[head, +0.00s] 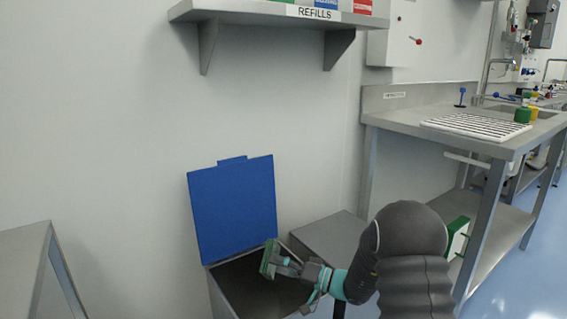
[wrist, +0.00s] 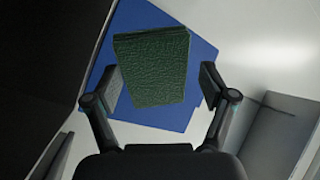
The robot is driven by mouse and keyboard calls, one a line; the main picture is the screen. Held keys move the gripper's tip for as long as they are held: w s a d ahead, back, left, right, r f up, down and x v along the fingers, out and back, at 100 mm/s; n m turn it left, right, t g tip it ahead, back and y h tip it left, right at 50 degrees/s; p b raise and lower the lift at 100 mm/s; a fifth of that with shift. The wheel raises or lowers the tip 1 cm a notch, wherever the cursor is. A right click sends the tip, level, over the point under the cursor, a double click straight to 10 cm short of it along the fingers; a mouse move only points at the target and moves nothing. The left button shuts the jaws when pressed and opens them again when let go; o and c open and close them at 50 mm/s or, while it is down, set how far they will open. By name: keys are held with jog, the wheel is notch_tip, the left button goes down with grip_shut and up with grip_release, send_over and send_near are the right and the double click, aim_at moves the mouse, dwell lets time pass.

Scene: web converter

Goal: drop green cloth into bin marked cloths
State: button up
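The green cloth (wrist: 152,66), a folded textured block, is between the fingertips of my gripper (wrist: 161,82) in the wrist view. A gap shows between the cloth and the right finger; the left finger is close beside its edge, and I cannot tell if they touch. The fingers are spread wide. In the head view the cloth (head: 268,259) is at the end of my gripper (head: 276,262), over the opening of a grey bin (head: 222,296). The bin's blue lid (head: 233,208) stands open against the wall. No cloths label is visible on the bin.
A grey box-like unit (head: 330,240) stands right of the bin. A steel bench (head: 405,118) with a white rack (head: 476,127) is at right. A shelf marked REFILLS (head: 270,14) hangs above. A grey table (head: 25,260) is at left.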

jog(key=shift+o, duration=0.3)
jog(key=shift+d, duration=0.1)
jog(key=r+v, duration=0.1)
jog(key=v, duration=1)
jog(key=shift+d+f, duration=0.4)
jog(key=shift+f, duration=0.1)
jog(key=shift+s, duration=0.15)
jog(key=s+a+r+n+g+h, duration=0.1)
jog(key=s+a+r+g+h, duration=0.25)
jog(key=s, duration=0.55)
jog(key=s+a+r+g+h, duration=0.2)
jog(key=s+r+g+h, duration=0.25)
jog(key=s, duration=0.55)
jog(key=s+d+r+m+t+h, duration=0.1)
jog(key=s+d+r+t+h, duration=0.1)
jog(key=s+d+t+h, duration=0.1)
jog(key=s+d+r+m+t+h, duration=0.2)
jog(key=s+d+r+t+h, duration=0.1)
jog(key=s+d+h, duration=0.3)
jog(key=s+d, duration=0.2)
jog(key=s, duration=0.1)
jog(key=shift+s+d+t+h, duration=0.3)
jog(key=shift+s+t, duration=0.05)
jog(key=shift+t, duration=0.05)
